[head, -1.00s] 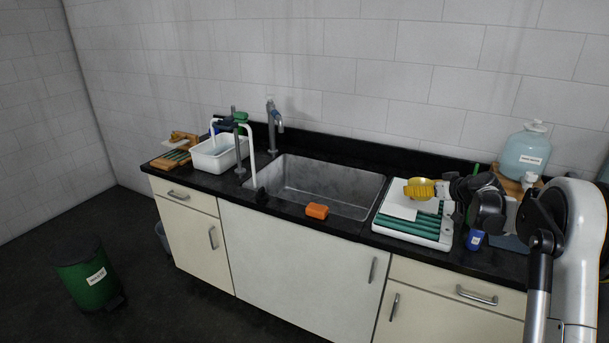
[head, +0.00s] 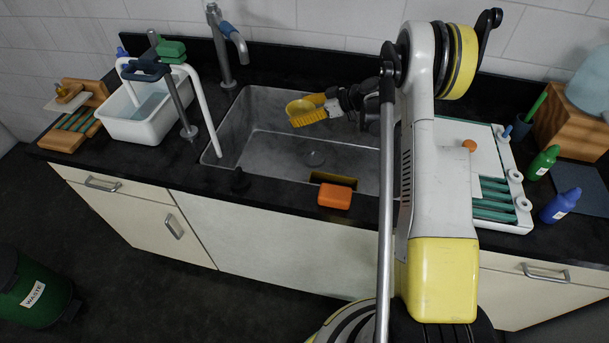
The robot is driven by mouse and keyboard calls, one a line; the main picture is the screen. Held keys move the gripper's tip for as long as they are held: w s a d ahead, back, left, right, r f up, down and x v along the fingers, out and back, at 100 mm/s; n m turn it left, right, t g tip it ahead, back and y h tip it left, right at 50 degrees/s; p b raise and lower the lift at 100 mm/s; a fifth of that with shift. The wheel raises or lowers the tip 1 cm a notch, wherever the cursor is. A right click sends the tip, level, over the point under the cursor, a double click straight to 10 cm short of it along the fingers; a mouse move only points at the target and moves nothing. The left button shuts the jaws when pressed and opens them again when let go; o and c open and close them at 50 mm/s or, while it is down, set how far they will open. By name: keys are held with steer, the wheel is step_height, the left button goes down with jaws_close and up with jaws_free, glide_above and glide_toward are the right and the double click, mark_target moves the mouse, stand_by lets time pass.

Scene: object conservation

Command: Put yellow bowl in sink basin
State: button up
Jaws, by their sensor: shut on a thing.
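The yellow bowl (head: 304,110) is held over the sink basin (head: 262,152), toward its back part, tilted so that its pale inside shows. My gripper (head: 328,101) is shut on the bowl from its right side. The dark fingers are small here, and my arm covers the right part of the basin. I cannot tell exactly how high the bowl is above the floor.
An orange block (head: 335,196) sits at the basin's front edge. A faucet (head: 228,50) stands behind it, and a white tub (head: 145,122) with a rack is on the left. A white board (head: 515,180), green bottle (head: 542,162) and blue bottle (head: 559,206) are on the right.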

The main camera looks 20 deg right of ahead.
steer(key=s+a+f+n+g+y+b, duration=0.1)
steer(key=s+f+n+g, duration=0.1)
steer(key=s+f, duration=0.35)
steer(key=s+a+f+n+g+y+b, duration=0.1)
steer(key=s+f+n, duration=0.15)
steer(key=s, duration=0.55)
steer(key=shift+m+g, duration=0.25)
steer(key=shift+g, duration=0.05)
steer(key=b+x, duration=0.1)
steer(key=x, duration=0.3)
steer(key=b+x, duration=0.1)
steer(key=x, duration=0.4)
steer(key=b+x, duration=0.2)
steer(key=x, duration=0.2)
steer(key=shift+w+f, duration=0.45)
steer(key=shift+f+b, duration=1.05)
steer(key=shift+f, duration=0.9)
steer(key=shift+f, duration=0.1)
